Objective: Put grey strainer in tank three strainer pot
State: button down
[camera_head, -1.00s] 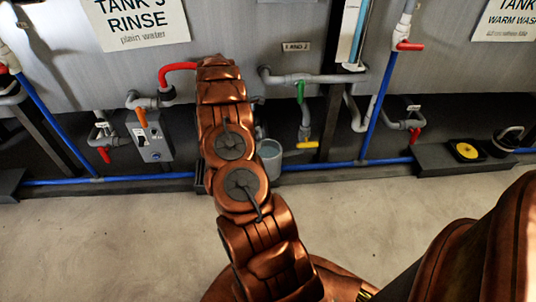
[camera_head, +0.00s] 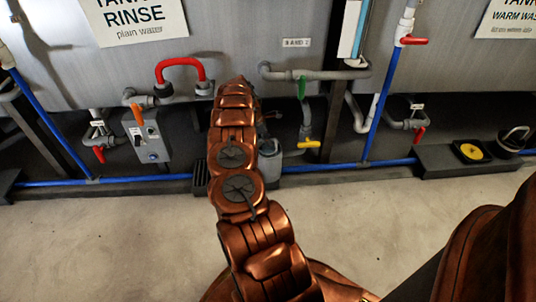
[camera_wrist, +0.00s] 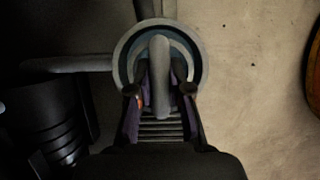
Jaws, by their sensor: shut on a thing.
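In the wrist view my gripper (camera_wrist: 160,95) is shut on the grey bar-like handle (camera_wrist: 160,55) of what looks like the grey strainer. The handle crosses the middle of a round grey rim (camera_wrist: 204,52) with a bluish-grey inside. I cannot tell whether this rim is the strainer's own or that of a pot around it. A grey pipe-like bar (camera_wrist: 75,64) reaches the rim from the left. In the head view my arm hides the gripper, and a grey pot-like body (camera_head: 270,160) shows just right of my arm, low by the tanks.
The tank with the RINSE sign (camera_head: 135,15) is at upper left, with a red curved pipe (camera_head: 180,64) below it. A grey switch box (camera_head: 147,135) stands left of my arm. A blue pipe (camera_head: 335,166) runs low along the tanks. The floor (camera_head: 110,240) in front is clear.

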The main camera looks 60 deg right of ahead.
aim_at(268, 151)
jog(key=shift+f+b, duration=0.9)
jog(key=shift+f, duration=2.7)
jog(key=c, duration=1.1)
grip_release()
jog(key=shift+r, duration=0.1)
jog(key=p+v, duration=0.3)
jog(key=v, duration=0.8)
jog(key=shift+w+r, duration=0.15)
jog(key=shift+r, duration=0.1)
jog(key=shift+a+r+p, duration=0.1)
jog(key=shift+r+p, duration=0.05)
jog(key=shift+p, duration=0.15)
